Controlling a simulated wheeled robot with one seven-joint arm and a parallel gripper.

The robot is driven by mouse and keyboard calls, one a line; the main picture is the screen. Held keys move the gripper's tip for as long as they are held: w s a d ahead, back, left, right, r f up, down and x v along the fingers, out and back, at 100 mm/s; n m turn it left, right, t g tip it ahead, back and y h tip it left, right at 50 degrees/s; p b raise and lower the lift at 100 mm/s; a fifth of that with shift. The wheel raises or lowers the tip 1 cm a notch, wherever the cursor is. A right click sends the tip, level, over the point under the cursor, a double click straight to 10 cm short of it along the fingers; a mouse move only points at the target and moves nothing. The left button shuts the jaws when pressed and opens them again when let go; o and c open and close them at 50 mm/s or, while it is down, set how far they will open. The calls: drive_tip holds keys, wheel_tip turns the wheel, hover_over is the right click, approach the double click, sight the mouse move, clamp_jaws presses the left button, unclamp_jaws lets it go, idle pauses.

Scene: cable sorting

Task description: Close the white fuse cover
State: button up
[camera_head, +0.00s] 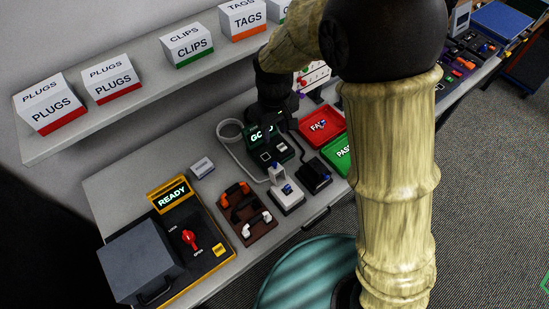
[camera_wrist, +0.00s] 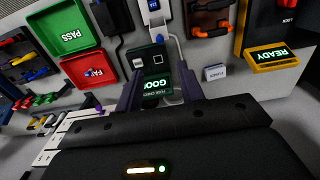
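In the wrist view the white holder (camera_wrist: 156,18) is at the top edge, partly cut off. My gripper (camera_wrist: 158,82) is open and empty, its two dark fingers apart over the fuse tester (camera_wrist: 155,62), whose display reads GOOD. In the head view my gripper (camera_head: 272,108) partly hides the tester's display and stands behind the white holder.
A black block (camera_head: 314,177) stands right of the holder. Red FAIL (camera_head: 320,125) and green PASS (camera_head: 340,154) trays lie beyond. A brown rack (camera_head: 247,214) and READY box (camera_head: 171,195) are at left. A white cable loops beside the tester. A shelf with labelled boxes hangs above.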

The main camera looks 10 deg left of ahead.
sight(274, 163)
wheel_tip(274, 163, down, 15)
drive_tip(key=p, duration=0.3)
drive_tip(key=shift+r, duration=0.1)
drive_tip(key=shift+c, duration=0.2)
clamp_jaws()
